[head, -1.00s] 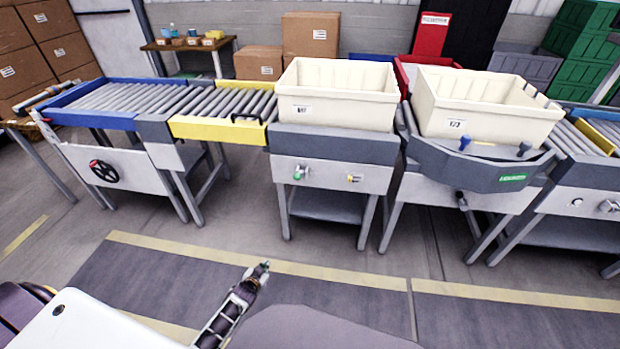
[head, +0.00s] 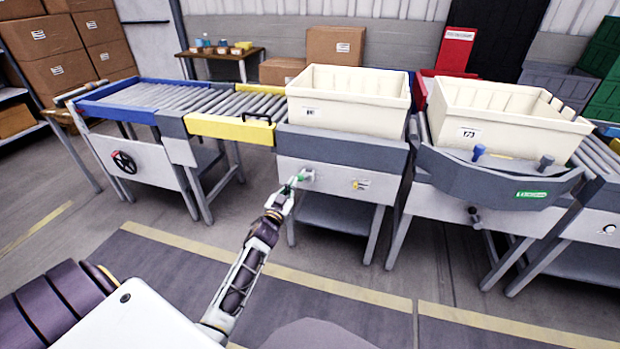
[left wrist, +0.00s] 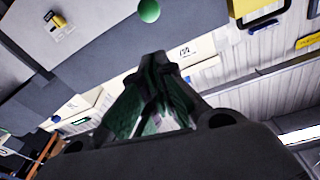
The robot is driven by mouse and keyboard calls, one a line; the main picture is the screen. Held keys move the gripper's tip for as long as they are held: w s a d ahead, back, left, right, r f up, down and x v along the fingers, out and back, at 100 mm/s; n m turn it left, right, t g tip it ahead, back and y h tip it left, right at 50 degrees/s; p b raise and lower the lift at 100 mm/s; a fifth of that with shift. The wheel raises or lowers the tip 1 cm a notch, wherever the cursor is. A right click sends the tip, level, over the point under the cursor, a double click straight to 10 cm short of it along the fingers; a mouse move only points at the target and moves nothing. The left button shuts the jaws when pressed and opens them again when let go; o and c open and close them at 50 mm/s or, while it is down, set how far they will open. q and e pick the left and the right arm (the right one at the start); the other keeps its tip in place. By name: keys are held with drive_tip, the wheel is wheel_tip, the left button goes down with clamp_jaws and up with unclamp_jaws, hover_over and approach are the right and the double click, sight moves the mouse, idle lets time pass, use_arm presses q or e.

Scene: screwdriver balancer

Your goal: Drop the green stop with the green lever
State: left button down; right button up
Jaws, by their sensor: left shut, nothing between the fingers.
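The green lever (head: 303,176) is on the front panel of the middle conveyor section, under the left cream tote. In the head view my left gripper (head: 292,184) is right at it and partly hides it. In the left wrist view the lever's green ball knob (left wrist: 149,11) shows beyond the fingertips (left wrist: 158,62), with a gap in the picture; I cannot tell whether they touch. The left fingers are shut with nothing between them. I cannot make out the green stop. My right gripper is not in view.
A yellow lever (head: 358,184) is on the same panel, right of the green one. The left cream tote (head: 345,113) stands above, and another cream tote (head: 490,133) stands right. A yellow-sided roller section (head: 230,128) lies left. The floor in front is clear.

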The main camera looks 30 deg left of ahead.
use_arm(q)
drive_tip(key=shift+w+d+r, duration=0.1)
drive_tip(key=shift+r, duration=0.7)
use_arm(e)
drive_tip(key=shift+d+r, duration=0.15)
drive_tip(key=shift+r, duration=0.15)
use_arm(q)
drive_tip(key=shift+w, duration=0.15)
drive_tip(key=shift+b+x, duration=0.85)
drive_tip(key=shift+x, duration=4.05)
drive_tip(key=f, duration=0.2)
drive_tip(key=s+f+b, duration=0.1)
drive_tip(key=shift+a+f, duration=0.25)
drive_tip(key=shift+f, duration=0.1)
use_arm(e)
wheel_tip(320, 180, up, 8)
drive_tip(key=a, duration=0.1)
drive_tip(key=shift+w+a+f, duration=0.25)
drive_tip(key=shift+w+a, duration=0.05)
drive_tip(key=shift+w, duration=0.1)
use_arm(q)
drive_tip(key=shift+b, duration=0.35)
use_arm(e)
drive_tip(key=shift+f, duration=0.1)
